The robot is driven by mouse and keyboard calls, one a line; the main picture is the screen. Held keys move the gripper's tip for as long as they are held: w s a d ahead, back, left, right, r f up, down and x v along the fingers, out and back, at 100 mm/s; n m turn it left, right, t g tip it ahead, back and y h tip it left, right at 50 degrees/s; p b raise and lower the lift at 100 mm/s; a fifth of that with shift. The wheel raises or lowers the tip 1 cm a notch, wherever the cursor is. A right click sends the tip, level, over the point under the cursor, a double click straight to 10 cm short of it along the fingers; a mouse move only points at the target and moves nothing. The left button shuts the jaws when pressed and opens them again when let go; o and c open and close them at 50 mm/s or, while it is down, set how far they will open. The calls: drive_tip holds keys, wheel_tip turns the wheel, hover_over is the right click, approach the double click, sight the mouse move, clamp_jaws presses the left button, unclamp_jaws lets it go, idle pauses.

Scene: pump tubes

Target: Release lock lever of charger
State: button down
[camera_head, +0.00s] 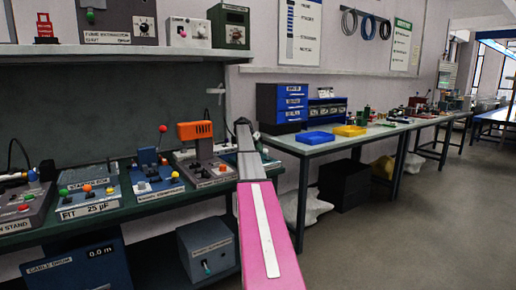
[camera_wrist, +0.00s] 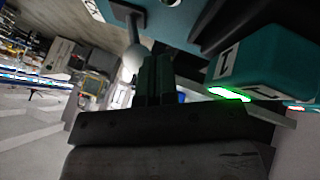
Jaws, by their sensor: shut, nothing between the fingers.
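In the wrist view a teal block (camera_wrist: 275,62) marked 1 and 2 has a lit green strip (camera_wrist: 229,94); it looks like the charger. A pale ball knob (camera_wrist: 133,57) on a grey stem hangs from a teal panel (camera_wrist: 178,22); it may be the lock lever. My gripper (camera_wrist: 156,72) is shut and empty, with its dark fingertips just right of the knob. I cannot tell whether they touch it. In the head view my pink arm reaches to the bench's right end, and I cannot make out the charger.
The green bench (camera_head: 110,215) carries several devices, including an orange-topped unit (camera_head: 195,131) left of my arm and a blue unit with a red knob (camera_head: 163,129). A shelf (camera_head: 130,50) runs above. A second table (camera_head: 325,143) holds blue and yellow trays. The floor at right is clear.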

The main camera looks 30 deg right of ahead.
drive_tip(key=shift+s, duration=0.15)
drive_tip(key=shift+s+r+t, duration=0.1)
drive_tip(key=shift+r+t, duration=0.1)
drive_tip(key=shift+t, duration=0.2)
